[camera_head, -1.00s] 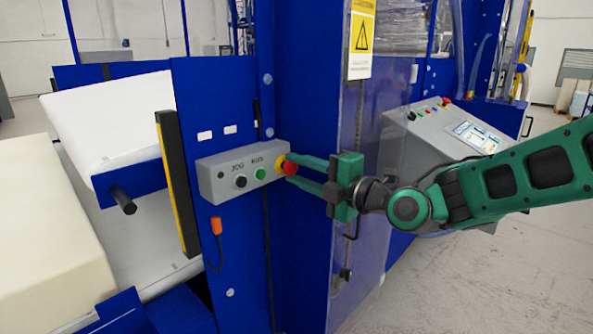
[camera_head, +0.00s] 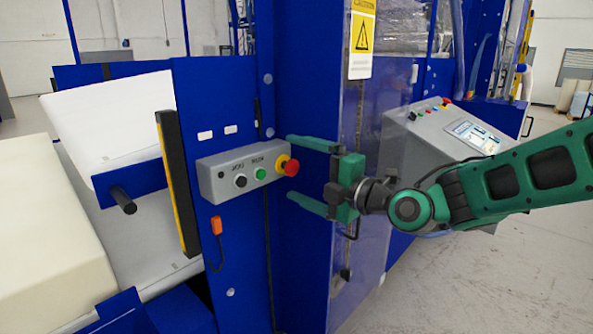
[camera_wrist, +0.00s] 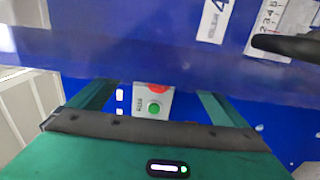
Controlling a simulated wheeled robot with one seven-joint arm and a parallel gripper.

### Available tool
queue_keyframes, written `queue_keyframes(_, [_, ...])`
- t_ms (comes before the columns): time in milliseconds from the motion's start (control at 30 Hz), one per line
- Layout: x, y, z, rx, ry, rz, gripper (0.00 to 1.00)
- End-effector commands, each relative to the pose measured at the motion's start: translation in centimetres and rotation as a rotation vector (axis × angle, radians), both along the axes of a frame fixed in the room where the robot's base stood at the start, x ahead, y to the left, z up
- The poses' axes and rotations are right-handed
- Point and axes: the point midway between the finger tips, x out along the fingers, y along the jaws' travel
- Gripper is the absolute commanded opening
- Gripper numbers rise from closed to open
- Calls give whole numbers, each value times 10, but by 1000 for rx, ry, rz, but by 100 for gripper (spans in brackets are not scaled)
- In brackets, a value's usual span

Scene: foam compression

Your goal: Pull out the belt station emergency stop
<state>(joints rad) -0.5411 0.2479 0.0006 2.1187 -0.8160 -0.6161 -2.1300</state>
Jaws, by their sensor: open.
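The belt station emergency stop (camera_head: 287,165) is a red mushroom button on a yellow collar at the right end of a grey control box (camera_head: 221,182). The box also carries a black button (camera_head: 240,181) and a green button (camera_head: 260,174). My gripper (camera_head: 296,172) is open, its green fingers spread above and below the red button and apart from it. In the wrist view the red button (camera_wrist: 157,88) shows between the fingers, partly cut off at its top, with the green button (camera_wrist: 154,108) below it.
The box is fixed to a blue machine panel (camera_head: 205,110). A clear door with a yellow warning sign (camera_head: 361,35) stands close behind my gripper. A black and yellow bar (camera_head: 177,185) and an orange device (camera_head: 216,226) are left of and below the box. A grey console (camera_head: 440,140) stands right.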

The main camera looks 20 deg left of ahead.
Motion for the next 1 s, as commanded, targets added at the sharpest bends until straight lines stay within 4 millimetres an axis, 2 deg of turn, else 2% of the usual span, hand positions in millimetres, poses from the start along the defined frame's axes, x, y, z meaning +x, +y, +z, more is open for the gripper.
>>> queue_keyframes(1000, [-25, -61, 0, 0, 0, -1, 97])
